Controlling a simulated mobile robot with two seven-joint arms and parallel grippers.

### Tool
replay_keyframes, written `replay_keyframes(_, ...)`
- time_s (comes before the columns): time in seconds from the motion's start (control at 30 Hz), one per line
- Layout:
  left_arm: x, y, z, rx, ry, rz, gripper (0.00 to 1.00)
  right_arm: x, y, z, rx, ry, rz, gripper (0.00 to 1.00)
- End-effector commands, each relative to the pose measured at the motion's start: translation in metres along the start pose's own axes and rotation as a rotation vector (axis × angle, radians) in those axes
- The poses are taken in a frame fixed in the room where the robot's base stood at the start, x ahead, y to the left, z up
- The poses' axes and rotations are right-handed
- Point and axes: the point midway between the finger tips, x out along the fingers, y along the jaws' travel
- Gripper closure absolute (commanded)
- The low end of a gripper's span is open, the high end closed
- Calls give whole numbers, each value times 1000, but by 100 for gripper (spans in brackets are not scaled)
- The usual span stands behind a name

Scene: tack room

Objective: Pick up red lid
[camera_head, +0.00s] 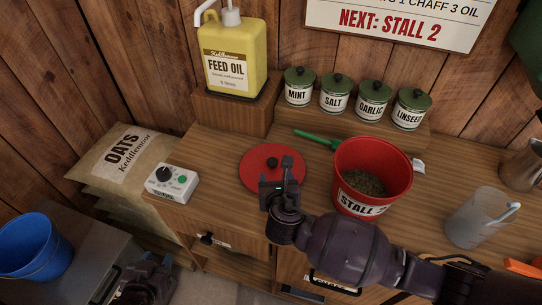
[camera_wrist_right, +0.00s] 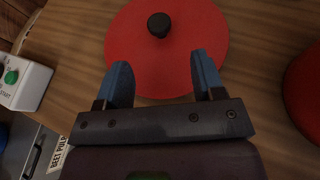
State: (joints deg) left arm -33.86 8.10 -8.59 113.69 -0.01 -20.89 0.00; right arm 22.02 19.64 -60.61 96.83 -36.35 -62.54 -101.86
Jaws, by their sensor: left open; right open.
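The red lid (camera_head: 258,169) is a flat round disc with a black knob (camera_head: 272,162), lying on the wooden counter. In the head view my right gripper (camera_head: 280,170) is over the lid's near right part and hides some of it. In the right wrist view the lid (camera_wrist_right: 190,40) lies ahead of my right gripper (camera_wrist_right: 163,75), whose two blue fingers are apart with nothing between them. The knob (camera_wrist_right: 159,25) is beyond the fingertips. My left gripper (camera_head: 145,280) is low at the bottom left of the head view, away from the lid.
A red bucket (camera_head: 345,165) labelled STALL, holding feed, stands right of the lid. A white timer box (camera_head: 172,184) is to its left. A green-handled scoop (camera_head: 315,138), yellow feed oil jug (camera_head: 232,55) and several green-lidded tins (camera_head: 335,92) are behind. A clear jug (camera_head: 475,220) stands right.

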Motion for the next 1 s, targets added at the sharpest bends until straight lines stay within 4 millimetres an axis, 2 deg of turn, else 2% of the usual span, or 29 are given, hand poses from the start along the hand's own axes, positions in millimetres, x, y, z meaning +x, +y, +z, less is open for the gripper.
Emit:
replay_keyframes(0.3, -6, -1, 17, -3, -29, -4, 57, 38, 0, 0, 1, 1, -1, 38)
replay_keyframes(0.67, -1, 0, 10, -1, -11, -2, 57, 62, 1, 1, 2, 0, 0, 38)
replay_keyframes(1.0, 3, 1, 11, 0, -6, -1, 57, 101, 1, 4, 1, 1, 0, 38)
